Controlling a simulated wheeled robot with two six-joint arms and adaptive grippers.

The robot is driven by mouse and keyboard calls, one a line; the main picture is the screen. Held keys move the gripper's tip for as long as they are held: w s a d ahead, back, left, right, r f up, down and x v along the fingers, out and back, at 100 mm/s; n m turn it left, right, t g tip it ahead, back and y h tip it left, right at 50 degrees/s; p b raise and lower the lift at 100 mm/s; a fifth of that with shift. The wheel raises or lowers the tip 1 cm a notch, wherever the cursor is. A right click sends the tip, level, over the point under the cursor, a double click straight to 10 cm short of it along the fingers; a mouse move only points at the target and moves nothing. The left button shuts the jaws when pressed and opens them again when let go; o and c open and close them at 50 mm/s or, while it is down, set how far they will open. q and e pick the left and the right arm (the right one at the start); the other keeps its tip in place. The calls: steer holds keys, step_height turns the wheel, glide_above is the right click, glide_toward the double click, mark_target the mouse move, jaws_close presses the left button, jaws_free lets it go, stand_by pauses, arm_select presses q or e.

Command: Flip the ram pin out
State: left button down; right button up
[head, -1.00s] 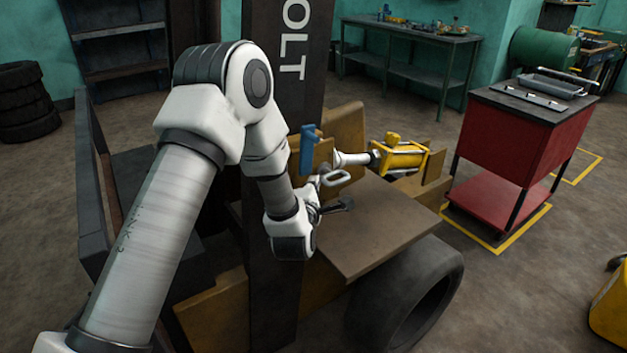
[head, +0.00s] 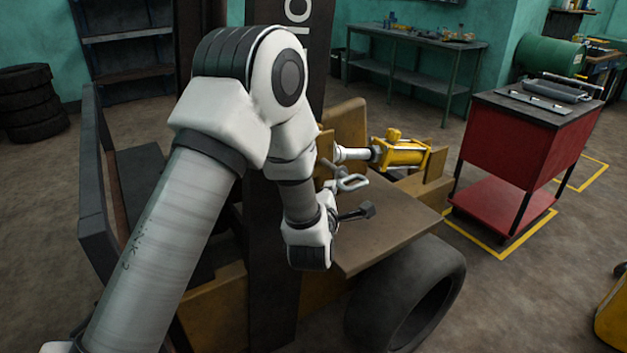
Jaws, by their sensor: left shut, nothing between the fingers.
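My left gripper (head: 364,210) is a dark, shut gripper reaching right from its wrist, over the brown plate (head: 395,220) of the forklift. Nothing is seen between its fingers. A pale metal loop (head: 353,182), apparently the handle of the ram pin, shows just above and beside the gripper. I cannot tell whether they touch. The pin's shaft is hidden or too small to make out. The yellow ram (head: 403,154) lies behind, its pale rod (head: 351,154) pointing left toward the loop. My left forearm hides the area left of the loop. My right gripper is not in view.
A dark upright mast (head: 272,300) stands behind my left arm. A large tyre (head: 440,290) sits below the plate. A red cart (head: 520,135) stands right, with free floor between. A workbench (head: 425,85) is at the back.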

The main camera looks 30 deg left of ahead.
arm_select(q)
steer(key=shift+d, duration=0.15)
steer(key=v, duration=0.7)
steer(key=shift+s, duration=0.2)
steer(key=s+d+f+m+g+h, duration=0.1)
steer(key=s+f+m+g+h, duration=0.3)
steer(key=f, duration=0.8)
steer(key=s+d+f+m+g+y, duration=0.1)
steer(key=s+f+g, duration=0.2)
steer(key=s+f, duration=0.7)
steer(key=s+d+f+m+g+h, duration=0.2)
steer(key=s+f+m+g, duration=0.2)
steer(key=m, duration=0.6)
steer(key=s+d+f+m+g+h, duration=0.1)
steer(key=s+d+f+m+g, duration=0.2)
steer(key=s+f+m, duration=0.5)
steer(key=s+m+g, duration=0.1)
steer(key=s+m, duration=0.1)
steer(key=s, duration=0.1)
steer(key=shift+f+g+h, duration=0.3)
steer(key=shift+f+h, duration=0.1)
